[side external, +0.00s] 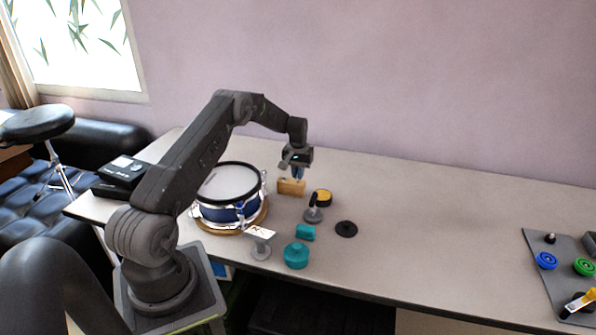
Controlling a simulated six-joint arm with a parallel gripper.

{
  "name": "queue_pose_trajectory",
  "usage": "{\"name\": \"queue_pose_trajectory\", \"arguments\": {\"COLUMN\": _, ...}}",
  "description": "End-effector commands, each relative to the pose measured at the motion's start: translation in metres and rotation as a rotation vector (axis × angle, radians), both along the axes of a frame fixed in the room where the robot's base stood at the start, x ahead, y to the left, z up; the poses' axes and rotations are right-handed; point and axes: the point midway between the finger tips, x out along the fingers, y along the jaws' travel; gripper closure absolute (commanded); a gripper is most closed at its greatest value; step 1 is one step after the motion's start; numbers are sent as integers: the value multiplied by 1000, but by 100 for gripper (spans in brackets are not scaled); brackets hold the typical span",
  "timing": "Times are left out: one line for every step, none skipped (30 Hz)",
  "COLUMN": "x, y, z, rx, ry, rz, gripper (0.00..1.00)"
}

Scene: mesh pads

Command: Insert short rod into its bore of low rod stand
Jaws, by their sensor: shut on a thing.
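My gripper (297,175) points down over the table, just above a small tan block (289,188), which looks like the low rod stand. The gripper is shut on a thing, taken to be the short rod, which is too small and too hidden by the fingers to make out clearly. I cannot tell whether the rod touches the block or is in its bore.
A blue drum (228,211) stands left of the block. Close by are a yellow-topped round part (323,196), a grey upright part (313,215), a black disc (346,229) and teal parts (296,256). A grey mat (548,280) with coloured parts lies far right. The table between is clear.

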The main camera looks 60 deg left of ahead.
Motion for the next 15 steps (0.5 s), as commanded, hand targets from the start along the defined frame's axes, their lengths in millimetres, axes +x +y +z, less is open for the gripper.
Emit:
{"name": "queue_pose_trajectory", "arguments": {"x": 0, "y": 0, "z": 0, "rx": 0, "ry": 0, "rz": 0, "gripper": 100}}
{"name": "queue_pose_trajectory", "arguments": {"x": 0, "y": 0, "z": 0, "rx": 1, "ry": -1, "rz": 0, "gripper": 100}}
{"name": "queue_pose_trajectory", "arguments": {"x": 0, "y": 0, "z": -1, "rx": 1, "ry": -1, "rz": 0, "gripper": 100}}
{"name": "queue_pose_trajectory", "arguments": {"x": 0, "y": 0, "z": -1, "rx": 1, "ry": -1, "rz": 0, "gripper": 100}}
{"name": "queue_pose_trajectory", "arguments": {"x": 0, "y": 0, "z": -1, "rx": 1, "ry": -1, "rz": 0, "gripper": 100}}
{"name": "queue_pose_trajectory", "arguments": {"x": 0, "y": 0, "z": -1, "rx": 1, "ry": -1, "rz": 0, "gripper": 100}}
{"name": "queue_pose_trajectory", "arguments": {"x": 0, "y": 0, "z": -1, "rx": 1, "ry": -1, "rz": 0, "gripper": 100}}
{"name": "queue_pose_trajectory", "arguments": {"x": 0, "y": 0, "z": 0, "rx": 1, "ry": -1, "rz": 0, "gripper": 100}}
{"name": "queue_pose_trajectory", "arguments": {"x": 0, "y": 0, "z": 0, "rx": 1, "ry": -1, "rz": 0, "gripper": 100}}
{"name": "queue_pose_trajectory", "arguments": {"x": 0, "y": 0, "z": 0, "rx": 1, "ry": -1, "rz": 0, "gripper": 89}}
{"name": "queue_pose_trajectory", "arguments": {"x": 0, "y": 0, "z": 0, "rx": 1, "ry": -1, "rz": 0, "gripper": 86}}
{"name": "queue_pose_trajectory", "arguments": {"x": 0, "y": 0, "z": 0, "rx": 1, "ry": -1, "rz": 0, "gripper": 82}}
{"name": "queue_pose_trajectory", "arguments": {"x": 0, "y": 0, "z": 0, "rx": 1, "ry": -1, "rz": 0, "gripper": 79}}
{"name": "queue_pose_trajectory", "arguments": {"x": 0, "y": 0, "z": 0, "rx": 1, "ry": -1, "rz": 0, "gripper": 76}}
{"name": "queue_pose_trajectory", "arguments": {"x": 0, "y": 0, "z": 0, "rx": 1, "ry": -1, "rz": 0, "gripper": 72}}
